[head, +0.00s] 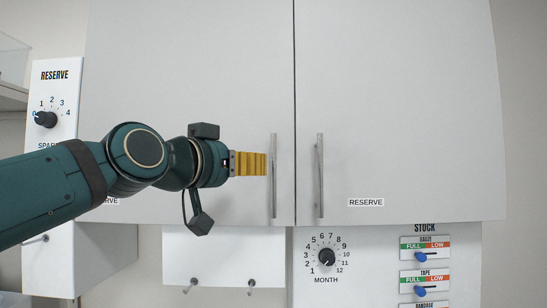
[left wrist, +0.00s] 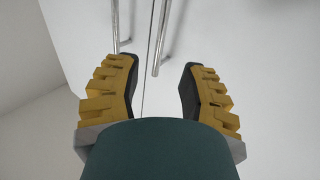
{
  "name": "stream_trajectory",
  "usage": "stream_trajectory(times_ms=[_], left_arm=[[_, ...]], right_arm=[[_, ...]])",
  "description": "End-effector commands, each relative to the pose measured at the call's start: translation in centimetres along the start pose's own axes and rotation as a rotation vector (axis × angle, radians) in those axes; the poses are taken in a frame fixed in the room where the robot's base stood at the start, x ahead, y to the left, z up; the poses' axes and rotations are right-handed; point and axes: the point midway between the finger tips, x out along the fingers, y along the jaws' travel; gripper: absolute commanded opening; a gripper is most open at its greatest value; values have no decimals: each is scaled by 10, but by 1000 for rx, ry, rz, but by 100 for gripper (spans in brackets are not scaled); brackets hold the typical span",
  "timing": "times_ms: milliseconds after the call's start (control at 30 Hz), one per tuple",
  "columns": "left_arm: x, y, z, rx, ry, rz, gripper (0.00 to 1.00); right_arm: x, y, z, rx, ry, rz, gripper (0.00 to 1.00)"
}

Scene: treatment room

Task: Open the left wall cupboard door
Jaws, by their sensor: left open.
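The left wall cupboard door (head: 190,85) is white and looks shut, flush with the right door. Its upright metal bar handle (head: 273,195) runs near the seam. My left gripper (head: 265,164) has yellow fingers and is just left of this handle in the head view; contact cannot be told. In the left wrist view the left gripper (left wrist: 158,82) is open, fingers wide apart, with nothing seen clamped between them. Two bar handles (left wrist: 162,38) (left wrist: 115,22) show beyond it; the nearer one ends at the finger gap. My right gripper is out of view.
The right cupboard door (head: 400,95) has its own bar handle (head: 320,175) close by. Below are a month dial (head: 326,257), a stock panel (head: 425,250) and small hooks (head: 252,286). A reserve dial panel (head: 53,95) stands at left, behind my arm.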

Motion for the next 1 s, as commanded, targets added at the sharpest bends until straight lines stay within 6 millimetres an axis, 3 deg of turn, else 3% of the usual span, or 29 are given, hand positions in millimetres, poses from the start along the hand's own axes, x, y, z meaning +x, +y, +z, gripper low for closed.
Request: stream_trajectory(times_ms=[33,200,500,933,967,1000], left_arm=[[12,1,-4,-2,-3,4,41],[45,2,-4,0,-1,6,41],[86,1,-2,-1,0,2,41],[95,0,0,-1,1,0,41],[95,0,0,-1,1,0,37],[95,0,0,-1,1,0,23]], right_arm=[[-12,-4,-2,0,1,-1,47],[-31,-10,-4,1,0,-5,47],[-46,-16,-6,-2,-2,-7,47],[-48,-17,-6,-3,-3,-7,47],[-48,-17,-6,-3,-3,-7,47],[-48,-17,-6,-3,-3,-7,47]])
